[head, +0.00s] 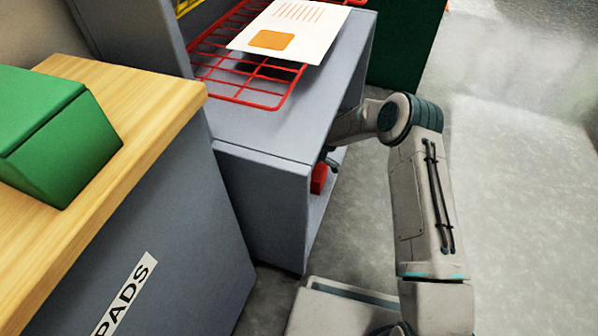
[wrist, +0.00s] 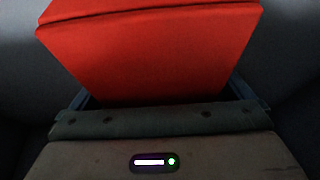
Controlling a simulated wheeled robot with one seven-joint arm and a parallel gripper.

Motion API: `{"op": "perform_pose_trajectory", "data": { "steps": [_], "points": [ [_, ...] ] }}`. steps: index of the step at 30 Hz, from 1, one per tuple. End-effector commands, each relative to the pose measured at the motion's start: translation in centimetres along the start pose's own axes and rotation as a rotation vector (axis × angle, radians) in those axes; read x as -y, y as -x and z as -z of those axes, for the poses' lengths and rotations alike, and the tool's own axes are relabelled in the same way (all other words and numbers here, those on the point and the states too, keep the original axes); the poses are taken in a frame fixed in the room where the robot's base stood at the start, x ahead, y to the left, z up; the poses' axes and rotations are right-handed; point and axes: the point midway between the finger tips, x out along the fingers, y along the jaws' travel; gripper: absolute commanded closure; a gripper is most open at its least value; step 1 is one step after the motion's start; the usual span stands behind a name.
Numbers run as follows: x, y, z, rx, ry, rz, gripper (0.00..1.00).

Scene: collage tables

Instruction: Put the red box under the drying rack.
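The red box (head: 319,179) is inside the open lower compartment of the grey cabinet, below the top that bears the red wire drying rack (head: 262,99). My gripper (head: 331,160) reaches into this compartment from the right. In the wrist view the red box (wrist: 150,50) fills the space ahead of my gripper (wrist: 165,95), with a finger against each side, so it appears shut on the box. Whether the box touches the compartment floor is hidden. A white sheet with an orange square (head: 290,28) lies on the rack.
The grey cabinet (head: 262,195) has walls and a top close around my gripper. A wood-topped counter (head: 150,110) with a green box (head: 60,130) stands at left. A dark green block (head: 405,45) stands behind. Open floor (head: 520,190) lies at right.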

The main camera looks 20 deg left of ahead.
Motion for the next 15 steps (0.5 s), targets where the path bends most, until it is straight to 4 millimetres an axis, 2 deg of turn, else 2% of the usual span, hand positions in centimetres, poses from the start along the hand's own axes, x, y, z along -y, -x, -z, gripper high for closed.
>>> {"op": "perform_pose_trajectory", "data": {
  "steps": [6, 15],
  "points": [
    [0.0, 0.6, 0.1, 0.0, 0.0, -0.001, 0.0],
    [0.0, 5.7, 0.2, 0.0, 0.0, -0.001, 0.0]
  ]
}}
